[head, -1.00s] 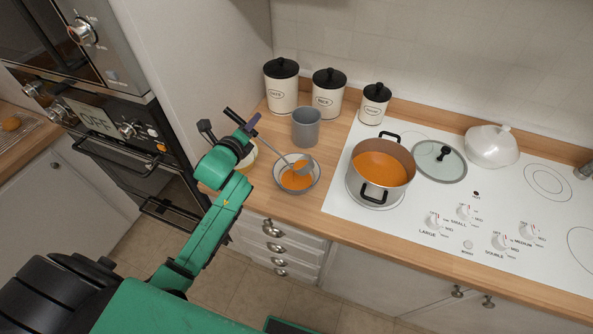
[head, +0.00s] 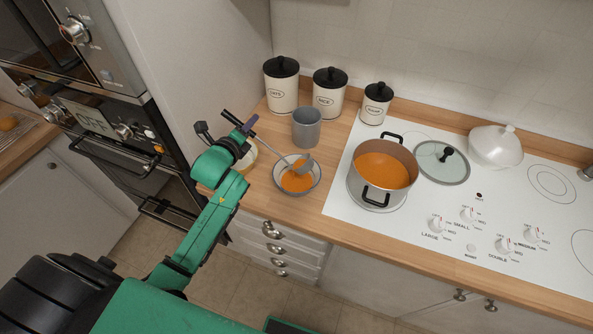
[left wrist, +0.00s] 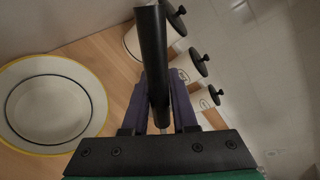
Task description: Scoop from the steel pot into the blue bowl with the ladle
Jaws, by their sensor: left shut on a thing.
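The steel pot (head: 368,190) stands on the white hob with orange soup inside. The blue bowl (head: 316,185), greyish in this light, stands on the wooden counter left of the pot and holds orange soup. My left gripper (head: 244,126) is shut on the black handle of the ladle (head: 272,144), up and left of the bowl. The ladle slants down to the right, with its grey head over the bowl; whether it touches the soup I cannot tell. The left wrist view shows the fingers (left wrist: 165,105) around the dark handle (left wrist: 152,60). My right gripper is out of view.
A grey cup (head: 306,128) stands behind the blue bowl, with three canisters (head: 328,100) along the wall. A glass lid (head: 441,168) and a white lidded dish (head: 494,150) are right of the pot.

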